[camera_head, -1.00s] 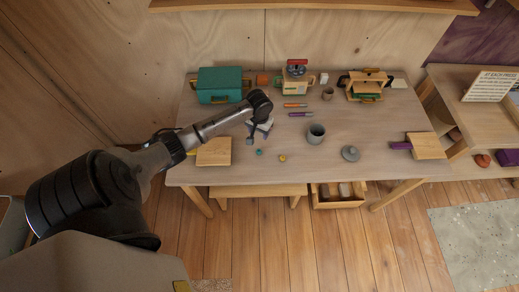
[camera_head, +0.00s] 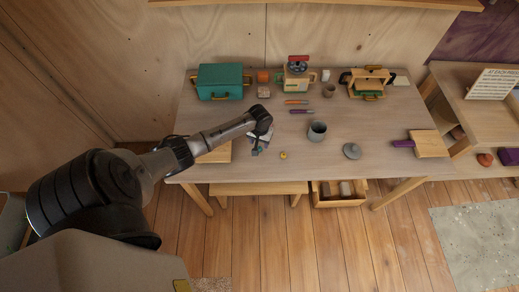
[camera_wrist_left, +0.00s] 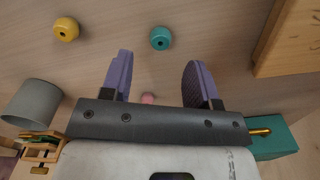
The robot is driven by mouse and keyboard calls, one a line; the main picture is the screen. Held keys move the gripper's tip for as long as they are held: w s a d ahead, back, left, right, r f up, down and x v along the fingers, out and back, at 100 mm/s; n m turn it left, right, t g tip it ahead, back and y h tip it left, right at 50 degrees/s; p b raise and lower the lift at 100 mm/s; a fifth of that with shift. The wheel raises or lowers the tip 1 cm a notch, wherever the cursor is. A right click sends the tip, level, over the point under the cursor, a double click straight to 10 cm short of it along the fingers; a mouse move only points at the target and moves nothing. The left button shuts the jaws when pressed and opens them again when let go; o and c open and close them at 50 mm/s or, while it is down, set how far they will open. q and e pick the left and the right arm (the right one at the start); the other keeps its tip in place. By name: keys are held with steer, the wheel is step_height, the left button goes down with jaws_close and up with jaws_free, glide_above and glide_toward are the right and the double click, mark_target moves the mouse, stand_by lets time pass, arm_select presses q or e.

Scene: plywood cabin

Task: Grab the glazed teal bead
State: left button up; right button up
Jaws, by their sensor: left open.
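The glazed teal bead (camera_wrist_left: 160,38) lies on the table in the left wrist view, a little beyond the fingertips and roughly in line with the gap between them. My right gripper is not in view.
A yellow bead (camera_head: 283,155) lies right of the gripper, with a grey cup (camera_head: 317,131) and a grey lid (camera_head: 351,151) farther right. A wooden board (camera_head: 216,153) lies at left, partly under my arm. A teal box (camera_head: 220,82) stands behind.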

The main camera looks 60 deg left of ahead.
mark_target(259, 147)
arm_select(q)
steer(key=shift+d+f+b, duration=0.1)
steer(key=shift+f+b, duration=0.35)
steer(key=shift+f, duration=1.95)
steer(key=c, duration=1)
